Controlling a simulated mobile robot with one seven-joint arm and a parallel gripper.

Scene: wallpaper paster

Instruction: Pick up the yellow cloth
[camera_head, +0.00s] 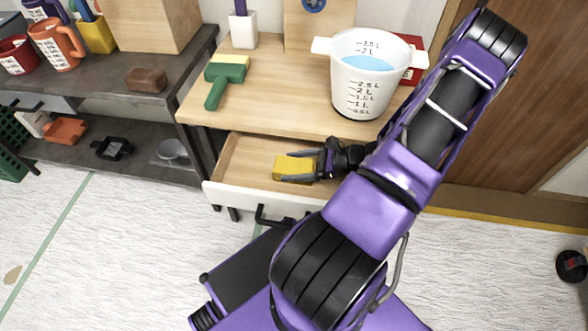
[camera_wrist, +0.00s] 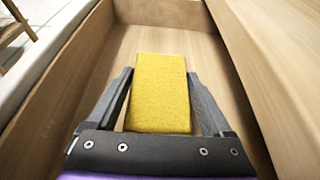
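The yellow cloth (camera_head: 290,168) is a folded, block-like piece lying in the open wooden drawer (camera_head: 238,160). The wrist view shows the cloth (camera_wrist: 160,95) from close up, lying on the drawer floor. My gripper (camera_head: 286,166) reaches into the drawer from the right. In the wrist view my gripper (camera_wrist: 160,73) has one finger on each side of the cloth. Narrow gaps show between fingers and cloth, so it looks open around it. The cloth's near end is hidden behind the gripper body.
A wooden tabletop (camera_head: 280,95) overhangs the drawer's back. A dark shelf unit (camera_head: 110,85) stands at left. The drawer's handle (camera_head: 270,218) sticks out in front.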

